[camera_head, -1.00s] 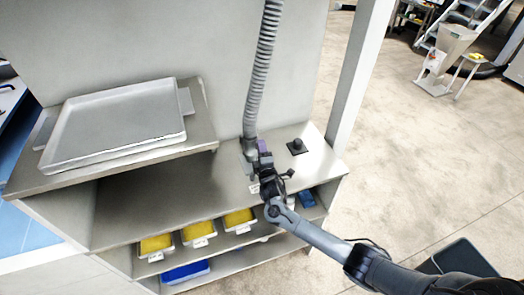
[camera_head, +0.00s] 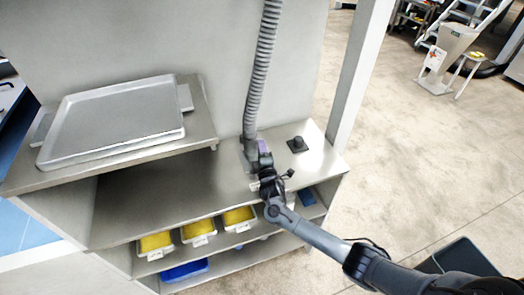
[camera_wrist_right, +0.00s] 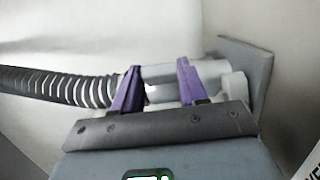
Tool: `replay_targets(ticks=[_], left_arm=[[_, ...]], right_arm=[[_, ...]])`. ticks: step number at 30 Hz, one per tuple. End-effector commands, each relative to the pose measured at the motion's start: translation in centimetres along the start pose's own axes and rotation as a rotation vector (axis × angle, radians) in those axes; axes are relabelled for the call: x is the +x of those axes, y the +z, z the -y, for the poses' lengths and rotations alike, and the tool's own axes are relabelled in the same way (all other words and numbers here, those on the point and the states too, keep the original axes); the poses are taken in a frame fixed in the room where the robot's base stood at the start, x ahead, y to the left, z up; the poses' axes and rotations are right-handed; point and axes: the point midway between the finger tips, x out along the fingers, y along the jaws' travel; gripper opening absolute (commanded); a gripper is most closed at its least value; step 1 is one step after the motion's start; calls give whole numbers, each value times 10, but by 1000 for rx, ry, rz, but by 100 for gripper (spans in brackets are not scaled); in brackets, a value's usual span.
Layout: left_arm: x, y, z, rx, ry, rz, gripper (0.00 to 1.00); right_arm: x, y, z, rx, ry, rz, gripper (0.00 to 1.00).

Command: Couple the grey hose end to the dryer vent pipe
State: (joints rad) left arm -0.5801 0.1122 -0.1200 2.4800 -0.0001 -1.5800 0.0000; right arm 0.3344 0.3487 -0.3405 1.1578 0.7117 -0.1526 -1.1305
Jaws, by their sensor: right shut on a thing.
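The grey ribbed hose (camera_head: 259,75) hangs from the top of the head view to the shelf unit's top. It enters the right wrist view (camera_wrist_right: 55,85) from the left. Its smooth grey end (camera_wrist_right: 157,72) lies between the two purple fingers of my right gripper (camera_head: 261,148), which is shut on it. Right of the fingers, a light grey pipe piece (camera_wrist_right: 218,72) stands against a flat grey plate (camera_wrist_right: 252,65); it looks like the vent pipe. The hose end lines up with it, but the fingers hide the joint, so I cannot tell whether they are coupled. My left gripper is out of view.
A metal tray (camera_head: 112,118) lies on the raised shelf at the left. A dark knob on a square base (camera_head: 298,144) stands right of the hose. Yellow-filled bins (camera_head: 198,230) sit on the shelf below. An upright post (camera_head: 360,75) rises at the right.

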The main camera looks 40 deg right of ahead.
Motion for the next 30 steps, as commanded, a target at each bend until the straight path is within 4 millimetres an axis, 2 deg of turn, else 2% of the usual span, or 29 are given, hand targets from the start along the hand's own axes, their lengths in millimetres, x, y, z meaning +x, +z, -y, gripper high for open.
replay_targets(ticks=[30], left_arm=[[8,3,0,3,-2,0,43]], right_arm=[[1,0,10,2,4,0,0]])
